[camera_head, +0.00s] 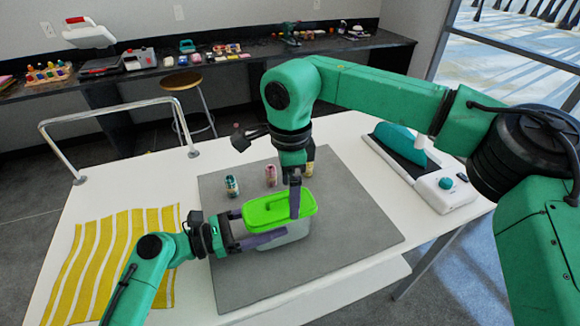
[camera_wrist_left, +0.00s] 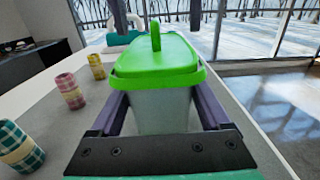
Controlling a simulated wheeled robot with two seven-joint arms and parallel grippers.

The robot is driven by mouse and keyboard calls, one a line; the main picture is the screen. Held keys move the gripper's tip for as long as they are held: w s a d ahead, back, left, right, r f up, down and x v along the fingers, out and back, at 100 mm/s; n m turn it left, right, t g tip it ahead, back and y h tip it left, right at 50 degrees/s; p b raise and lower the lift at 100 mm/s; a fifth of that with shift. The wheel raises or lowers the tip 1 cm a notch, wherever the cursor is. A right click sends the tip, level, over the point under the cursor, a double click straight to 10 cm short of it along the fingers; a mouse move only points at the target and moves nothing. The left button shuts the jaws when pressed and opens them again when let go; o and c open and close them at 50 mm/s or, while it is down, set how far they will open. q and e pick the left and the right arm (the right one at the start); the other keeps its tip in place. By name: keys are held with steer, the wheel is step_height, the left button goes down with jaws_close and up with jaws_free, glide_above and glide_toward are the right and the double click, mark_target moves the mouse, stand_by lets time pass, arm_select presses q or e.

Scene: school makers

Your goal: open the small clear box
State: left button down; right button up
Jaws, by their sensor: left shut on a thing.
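The small clear box (camera_head: 292,234) stands on a grey mat (camera_head: 350,235) with its bright green lid (camera_head: 265,212) on top. The lid has a raised green tab (camera_wrist_left: 155,36). My left gripper (camera_head: 262,238) is shut on the clear box body (camera_wrist_left: 160,110) from the left, one finger along each side below the lid rim. My right gripper (camera_head: 294,200) reaches down from above at the lid. In the left wrist view its two fingers (camera_wrist_left: 157,15) stand apart on either side of the tab, with gaps to it; their tips are partly hidden.
Teal (camera_head: 231,186), pink (camera_head: 270,175) and yellow (camera_head: 308,162) patterned cylinders stand behind the box. A yellow striped cloth (camera_head: 100,262) lies at left. A white device (camera_head: 445,192) stands at the table's right. A metal rail (camera_head: 110,112) rises at the back left edge.

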steer(key=shift+f, duration=0.5)
steer(key=c, duration=1.2)
steer(key=shift+r, duration=0.1)
steer(key=shift+r, duration=0.15)
steer(key=shift+r, duration=0.95)
